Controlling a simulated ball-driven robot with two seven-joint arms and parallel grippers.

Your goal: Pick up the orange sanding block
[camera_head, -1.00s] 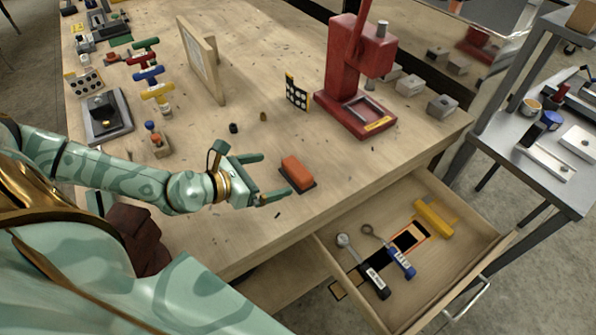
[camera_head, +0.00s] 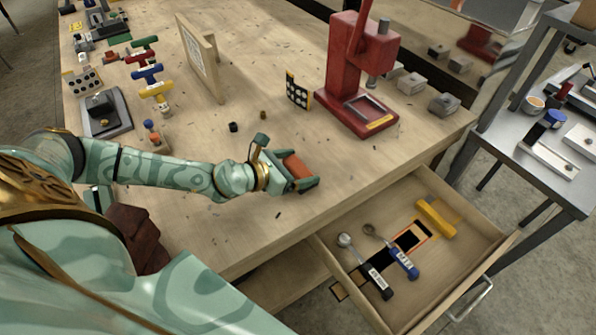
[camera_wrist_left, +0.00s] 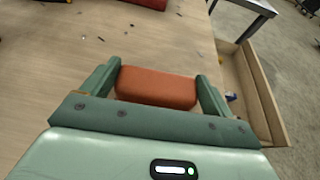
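The orange sanding block (camera_head: 298,167) lies on the wooden workbench near its front edge, left of the open drawer. My left gripper (camera_head: 312,168) is down at the block, with one finger on each side of it. In the left wrist view the orange block (camera_wrist_left: 157,87) fills most of the space between the fingers (camera_wrist_left: 158,70), with narrow gaps showing by its near corners. Firm contact with both ends is not visible. The block's dark underside is mostly hidden. My right gripper is not in view.
A red press (camera_head: 358,75) stands behind the block to the right. An open drawer (camera_head: 335,243) with tools juts out at the bench front. A small dotted panel (camera_head: 297,90) and an upright wooden board (camera_head: 200,58) stand farther back. Bare bench surrounds the block.

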